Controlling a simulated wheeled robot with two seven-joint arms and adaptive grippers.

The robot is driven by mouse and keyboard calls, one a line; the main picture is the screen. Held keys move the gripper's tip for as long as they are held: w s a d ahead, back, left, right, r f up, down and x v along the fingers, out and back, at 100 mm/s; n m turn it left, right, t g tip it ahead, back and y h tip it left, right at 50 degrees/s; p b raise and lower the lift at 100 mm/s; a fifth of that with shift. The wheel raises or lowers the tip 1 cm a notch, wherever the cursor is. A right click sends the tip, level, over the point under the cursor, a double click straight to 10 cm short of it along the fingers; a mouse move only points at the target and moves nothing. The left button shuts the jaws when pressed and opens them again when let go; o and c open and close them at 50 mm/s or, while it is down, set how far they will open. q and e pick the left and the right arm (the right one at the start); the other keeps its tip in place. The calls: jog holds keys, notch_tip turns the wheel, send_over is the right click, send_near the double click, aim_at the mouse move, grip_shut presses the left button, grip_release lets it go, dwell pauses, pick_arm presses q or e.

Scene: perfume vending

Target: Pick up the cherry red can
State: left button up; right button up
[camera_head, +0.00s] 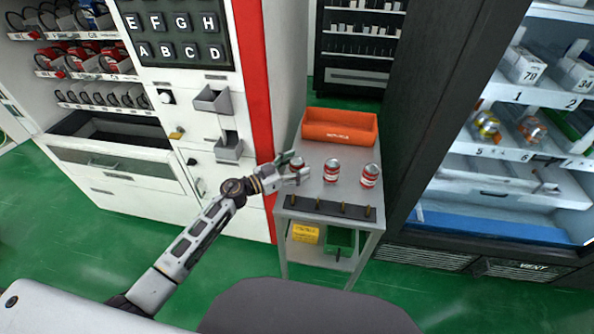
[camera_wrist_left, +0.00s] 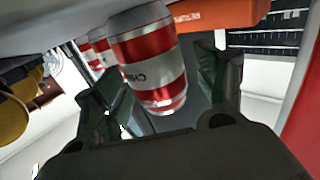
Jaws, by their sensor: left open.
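The cherry red can is a red and white can (camera_head: 297,162) at the left end of a row of three similar cans on a grey cart. In the left wrist view, the nearest can (camera_wrist_left: 150,60) shows lettering that begins like "CHE". My left gripper (camera_head: 294,167) is open beside the leftmost can and partly covers it. In the left wrist view the can stands between the two spread fingers (camera_wrist_left: 168,95), with no clear contact visible. The middle can (camera_head: 331,170) and right can (camera_head: 369,175) stand apart from it. My right gripper is not in view.
An orange bin (camera_head: 340,128) sits at the back of the grey cart (camera_head: 318,190). A black strip with small knobs (camera_head: 325,208) runs along its front. A vending machine (camera_head: 190,120) stands left, and a dark-framed glass cooler (camera_head: 440,110) stands right.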

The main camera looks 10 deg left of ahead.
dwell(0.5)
pick_arm(q)
jog(key=c, duration=1.2)
